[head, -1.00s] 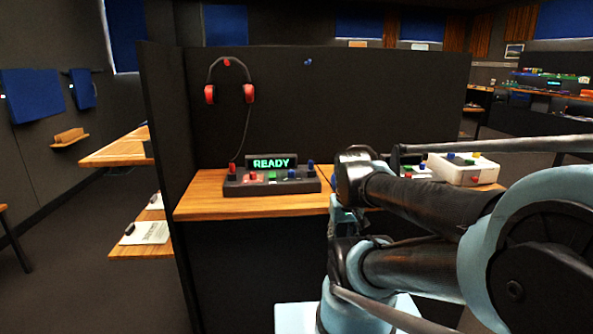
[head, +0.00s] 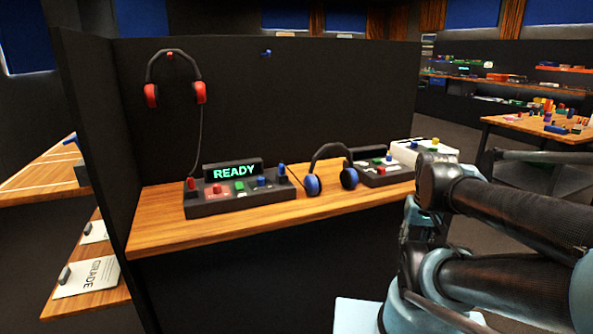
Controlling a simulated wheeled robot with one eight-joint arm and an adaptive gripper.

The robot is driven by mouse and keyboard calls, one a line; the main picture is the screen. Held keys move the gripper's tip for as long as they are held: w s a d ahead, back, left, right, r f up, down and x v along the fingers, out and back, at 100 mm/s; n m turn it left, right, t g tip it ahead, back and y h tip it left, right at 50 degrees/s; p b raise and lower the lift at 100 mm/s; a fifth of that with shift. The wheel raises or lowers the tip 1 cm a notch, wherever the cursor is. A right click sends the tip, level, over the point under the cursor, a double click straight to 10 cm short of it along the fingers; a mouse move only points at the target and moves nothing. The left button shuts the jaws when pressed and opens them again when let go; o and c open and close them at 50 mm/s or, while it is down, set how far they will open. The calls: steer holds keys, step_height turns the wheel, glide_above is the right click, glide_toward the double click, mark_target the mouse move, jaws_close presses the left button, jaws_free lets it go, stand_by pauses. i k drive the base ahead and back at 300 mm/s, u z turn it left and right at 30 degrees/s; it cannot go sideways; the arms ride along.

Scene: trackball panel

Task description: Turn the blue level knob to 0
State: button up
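A black control panel (head: 240,202) with a green READY display (head: 234,172) stands on the wooden desk. A blue knob (head: 282,171) stands upright at the panel's right end. A smaller blue control (head: 261,182) sits to its left. A red knob (head: 191,185) is at the left end. I cannot tell which blue part is the level knob, and no scale or pointer is readable. My arm's dark and light-blue links fill the right side, apart from this panel. My gripper is not visible.
A blue headset (head: 331,172) stands on the desk (head: 150,228), just right of the panel. A second dark panel (head: 382,176) and a white box (head: 412,152) are farther right. A red headset (head: 174,82) hangs on the partition (head: 320,90). The desk's front strip is clear.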

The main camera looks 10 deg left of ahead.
mark_target(261, 180)
steer(key=z, duration=0.75)
steer(key=k, duration=0.4)
steer(key=u, duration=1.8)
